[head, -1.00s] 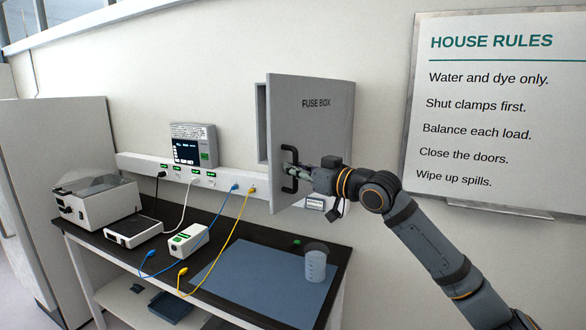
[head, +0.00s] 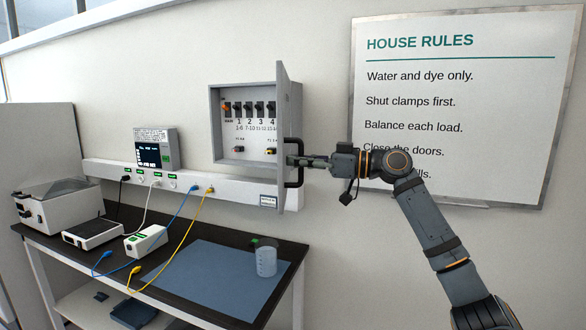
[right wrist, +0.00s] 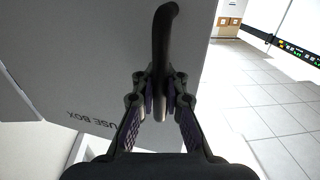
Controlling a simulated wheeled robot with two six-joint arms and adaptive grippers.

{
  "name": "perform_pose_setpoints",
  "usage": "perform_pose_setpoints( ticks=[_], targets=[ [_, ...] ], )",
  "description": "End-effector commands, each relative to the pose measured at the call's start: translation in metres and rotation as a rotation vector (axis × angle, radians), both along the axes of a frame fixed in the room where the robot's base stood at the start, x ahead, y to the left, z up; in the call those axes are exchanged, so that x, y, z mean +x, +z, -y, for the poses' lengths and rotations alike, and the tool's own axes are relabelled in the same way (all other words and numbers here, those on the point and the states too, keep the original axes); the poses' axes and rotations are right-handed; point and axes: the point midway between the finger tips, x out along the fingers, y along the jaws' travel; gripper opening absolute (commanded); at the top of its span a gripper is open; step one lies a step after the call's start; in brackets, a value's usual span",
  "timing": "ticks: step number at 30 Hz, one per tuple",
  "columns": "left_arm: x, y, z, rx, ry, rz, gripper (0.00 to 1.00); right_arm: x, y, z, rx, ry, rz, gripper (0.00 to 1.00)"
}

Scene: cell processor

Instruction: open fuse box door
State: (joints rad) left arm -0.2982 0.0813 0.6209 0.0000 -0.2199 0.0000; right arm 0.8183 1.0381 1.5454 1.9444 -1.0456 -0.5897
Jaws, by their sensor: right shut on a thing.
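The grey fuse box (head: 216,125) is on the wall with its door (head: 281,120) swung well open, seen nearly edge-on in the head view. Inside show a row of breaker switches and two small coloured parts below. My right gripper (head: 296,161) is shut on the black door handle (head: 297,182). In the right wrist view the fingers (right wrist: 160,95) close around the curved black handle (right wrist: 164,35), in front of the door face (right wrist: 90,60) marked FUSE BOX. My left gripper is not in view.
Below is a bench with a blue mat (head: 215,280), a clear beaker (head: 266,261), a white device (head: 146,241) and cables plugged into a wall rail (head: 230,190). A House Rules board (head: 450,100) hangs right of the door. The wall between is clear.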

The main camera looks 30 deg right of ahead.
Motion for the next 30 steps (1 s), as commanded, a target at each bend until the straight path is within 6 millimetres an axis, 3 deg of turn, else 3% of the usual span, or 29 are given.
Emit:
perform_pose_setpoints(
  ticks=[12, 13, 16, 25, 30],
  targets=[
    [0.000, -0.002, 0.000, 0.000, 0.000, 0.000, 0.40, -0.001, -0.003, 0.000, -0.004, 0.005, -0.007, 0.00],
    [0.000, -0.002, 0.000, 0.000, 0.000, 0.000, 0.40, -0.001, -0.003, 0.000, -0.004, 0.005, -0.007, 0.10],
    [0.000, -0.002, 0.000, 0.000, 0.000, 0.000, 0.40, -0.001, -0.003, 0.000, -0.003, 0.004, -0.007, 0.21],
    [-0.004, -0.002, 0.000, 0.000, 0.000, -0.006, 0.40, 0.000, 0.000, 0.001, -0.001, 0.002, -0.003, 0.21],
    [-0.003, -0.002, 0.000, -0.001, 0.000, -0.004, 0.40, -0.001, 0.023, 0.000, 0.001, 0.004, 0.004, 0.21]
  ],
)
